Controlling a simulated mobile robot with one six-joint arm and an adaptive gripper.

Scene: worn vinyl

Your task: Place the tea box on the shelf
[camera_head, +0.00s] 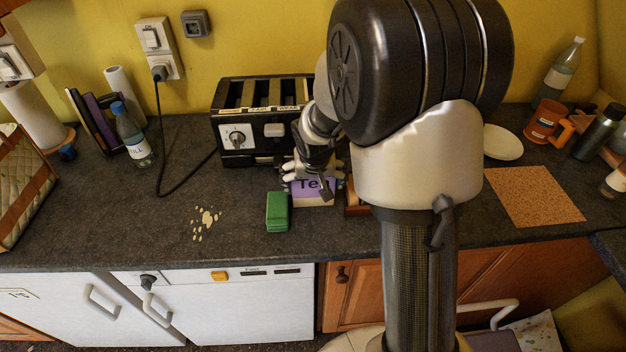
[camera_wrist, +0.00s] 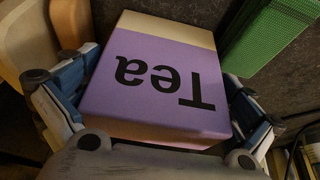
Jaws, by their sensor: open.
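The tea box (camera_head: 316,198), purple with a cream end and black "Tea" lettering, lies on the dark worktop in front of the toaster. In the wrist view the tea box (camera_wrist: 160,92) fills the middle, its lettering upside down. My gripper (camera_head: 314,181) is over the box from the toaster side. In the wrist view my open gripper (camera_wrist: 162,78) has one finger on each side of the box; I cannot tell whether they touch it. My arm hides part of the worktop to the right. I cannot clearly identify the shelf; a wooden edge shows at the far right.
A green sponge-like block (camera_head: 277,211) lies close left of the box; a wooden item (camera_head: 355,197) is close right, partly hidden. The black toaster (camera_head: 262,120) stands behind. Crumbs (camera_head: 205,222) lie left. A cork mat (camera_head: 534,196), plate (camera_head: 503,142) and orange mug (camera_head: 546,121) are right.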

